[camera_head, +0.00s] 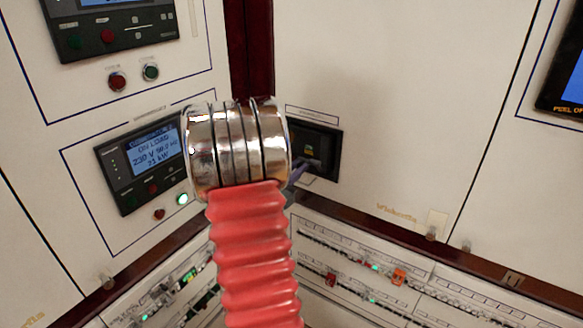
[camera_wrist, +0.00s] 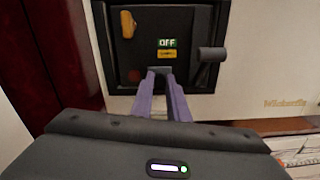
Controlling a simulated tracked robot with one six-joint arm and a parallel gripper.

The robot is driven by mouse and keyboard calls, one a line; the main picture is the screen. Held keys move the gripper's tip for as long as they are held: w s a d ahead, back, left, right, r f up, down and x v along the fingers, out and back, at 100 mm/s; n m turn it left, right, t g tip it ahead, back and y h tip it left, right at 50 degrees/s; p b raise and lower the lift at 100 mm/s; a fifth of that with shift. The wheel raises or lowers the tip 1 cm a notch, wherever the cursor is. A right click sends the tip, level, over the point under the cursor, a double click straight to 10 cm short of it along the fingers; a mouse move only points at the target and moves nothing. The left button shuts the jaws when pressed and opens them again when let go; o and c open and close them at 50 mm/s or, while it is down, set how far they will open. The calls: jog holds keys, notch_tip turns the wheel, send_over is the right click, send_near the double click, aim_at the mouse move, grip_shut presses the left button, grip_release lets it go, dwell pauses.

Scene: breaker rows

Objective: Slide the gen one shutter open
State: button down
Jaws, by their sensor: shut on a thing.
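A black switch unit is set in the white cabinet front; its frame (camera_wrist: 149,18) fills the top of the wrist view, and it shows partly in the head view (camera_head: 327,146). Its dark face carries a green OFF label (camera_wrist: 167,43) and a yellow label (camera_wrist: 166,54). A small dark tab (camera_wrist: 160,70), seemingly the shutter's, sits below the labels. My gripper (camera_wrist: 161,77) has its purple fingers shut on this tab. The fingers also show in the head view (camera_head: 299,172), mostly hidden by my arm. I cannot read a gen one marking.
A grey lever (camera_wrist: 209,62) juts out right of the fingers. An orange-yellow piece (camera_wrist: 127,24) is at the unit's upper left. A lit display panel (camera_head: 150,160) is on the left cabinet. Breaker rows (camera_head: 370,268) run below.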

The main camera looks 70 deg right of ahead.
jog(key=shift+s, duration=0.25)
jog(key=c, duration=1.7)
grip_release()
jog(key=shift+w+a, duration=0.1)
jog(key=a, duration=0.4)
jog(key=w+a, duration=0.1)
jog(key=a, duration=0.4)
jog(key=w+a, duration=0.1)
jog(key=a, duration=0.3)
jog(key=shift+w+a, duration=0.2)
jog(key=shift+a, duration=0.05)
jog(key=shift+f, duration=0.1)
